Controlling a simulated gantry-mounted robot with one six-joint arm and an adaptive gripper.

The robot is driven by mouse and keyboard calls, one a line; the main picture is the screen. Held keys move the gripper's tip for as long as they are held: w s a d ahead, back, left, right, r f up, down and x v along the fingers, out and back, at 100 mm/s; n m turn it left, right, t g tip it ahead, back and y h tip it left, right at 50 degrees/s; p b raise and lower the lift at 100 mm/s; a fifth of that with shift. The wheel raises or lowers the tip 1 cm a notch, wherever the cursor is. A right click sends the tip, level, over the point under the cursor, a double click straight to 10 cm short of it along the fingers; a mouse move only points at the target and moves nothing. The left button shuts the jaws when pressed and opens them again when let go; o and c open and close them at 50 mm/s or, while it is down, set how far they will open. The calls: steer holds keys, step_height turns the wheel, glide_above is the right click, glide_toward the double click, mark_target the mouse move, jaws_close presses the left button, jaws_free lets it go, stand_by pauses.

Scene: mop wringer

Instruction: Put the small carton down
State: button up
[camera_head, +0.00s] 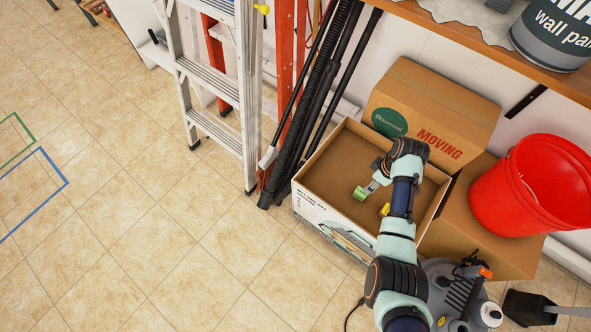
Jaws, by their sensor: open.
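The small carton (359,194) appears to be the little green and pale block at the tip of my gripper. It is over the inside of a large open box (318,212). My gripper (368,187) points down and left into that box, and its jaws are open. The carton is right at the fingertips; I cannot tell whether it touches them or rests on the box's brown bottom. The fingers are small in this view and partly hidden by my wrist.
A brown "MOVING" carton (432,108) stands behind the open box, with a red bucket (530,187) at right. Black hoses and poles (318,95) and a ladder (215,80) stand left. A wooden shelf (480,42) overhangs. Green and blue outlines (67,183) mark clear tiled floor.

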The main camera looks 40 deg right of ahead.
steer(key=w+a+r+m+t+h, duration=0.1)
steer(key=w+a+r+t, duration=0.2)
steer(key=w+a+r, duration=0.6)
steer(key=w+a+r+t+h, duration=0.2)
steer(key=w+a+r, duration=0.4)
steer(key=a, duration=0.6)
steer(key=s+a+r+m+t+y, duration=0.1)
steer(key=s+a+r+t, duration=0.1)
steer(key=a+r, duration=0.5)
steer(key=s+a+r+t+y, duration=0.1)
steer(key=a+r+t, duration=0.3)
steer(key=a, duration=1)
step_height(320, 180, up, 4)
steer(key=shift+s+a+f+m+y, duration=0.1)
steer(key=shift+s+a+m+y, duration=0.2)
steer(key=shift+s+m, duration=0.15)
steer(key=shift+d, duration=0.1)
